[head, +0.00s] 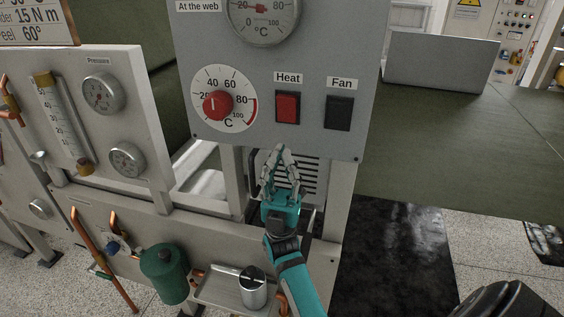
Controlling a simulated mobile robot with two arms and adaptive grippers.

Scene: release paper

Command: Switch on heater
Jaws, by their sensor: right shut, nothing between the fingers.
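A grey control panel (220,50) faces me. It carries a red rocker switch (287,108) labelled "Heat" and a black rocker switch (339,113) labelled "Fan". Left of them is a red temperature knob (217,105) on a white dial in °C. A round gauge (263,18) labelled "At the web" sits above, cut off by the top edge. My right gripper (280,150) is shut and empty, fingertips pointing up, just below the panel's lower edge and below the Heat switch in the picture. I cannot tell whether the Heat switch is lit. My left gripper is not in view.
A pressure panel (145,120) with gauges and a tube stands at left. Below are a green canister (164,273) and a metal tray (214,291) holding a silver cylinder (252,287). Dark green material (450,150) extends right, with a grey box (440,65) behind it.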

